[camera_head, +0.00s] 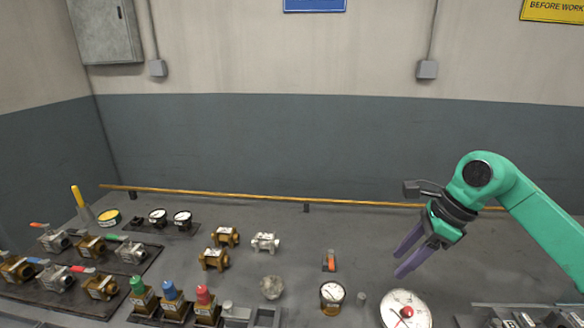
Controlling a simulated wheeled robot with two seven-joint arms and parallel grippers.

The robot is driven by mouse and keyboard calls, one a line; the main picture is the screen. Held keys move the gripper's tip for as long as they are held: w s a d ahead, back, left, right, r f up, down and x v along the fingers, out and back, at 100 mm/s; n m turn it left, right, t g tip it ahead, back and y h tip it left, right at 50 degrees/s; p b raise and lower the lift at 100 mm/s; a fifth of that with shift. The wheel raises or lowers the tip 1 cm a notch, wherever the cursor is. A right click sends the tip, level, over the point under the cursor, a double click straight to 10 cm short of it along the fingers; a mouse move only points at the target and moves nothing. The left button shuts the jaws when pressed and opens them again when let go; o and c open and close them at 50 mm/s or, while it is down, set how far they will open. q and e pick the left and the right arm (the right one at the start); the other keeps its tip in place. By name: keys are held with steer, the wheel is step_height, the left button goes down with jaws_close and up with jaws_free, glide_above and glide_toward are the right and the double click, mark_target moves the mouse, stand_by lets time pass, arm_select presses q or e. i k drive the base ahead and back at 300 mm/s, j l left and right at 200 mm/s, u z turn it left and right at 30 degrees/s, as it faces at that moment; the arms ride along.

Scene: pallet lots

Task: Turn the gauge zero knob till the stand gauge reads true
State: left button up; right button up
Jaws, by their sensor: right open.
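A large white dial (392,310) with a red centre and a dark needle sits at the bottom edge, partly cut off. To its left a smaller round gauge (332,294) with a white face stands on a brass-coloured base. A small grey knob-like piece (361,299) stands between the two. I cannot tell which part is the zero knob, and the readings are too small to make out. My right gripper (400,264), with purple fingers, is open and empty above the bench. Its fingers point down and left, above the large dial and apart from it. My left gripper is not in view.
Valves with coloured handles (101,286) stand on dark trays at the left. Green, blue and red capped pieces (171,291) stand at the front. Brass and silver fittings (265,241), a grey lump (271,287) and an orange-topped piece (329,262) stand mid-bench. A yellow rail (250,196) runs behind.

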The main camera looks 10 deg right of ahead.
mark_target(360, 301)
steer(key=k, duration=2)
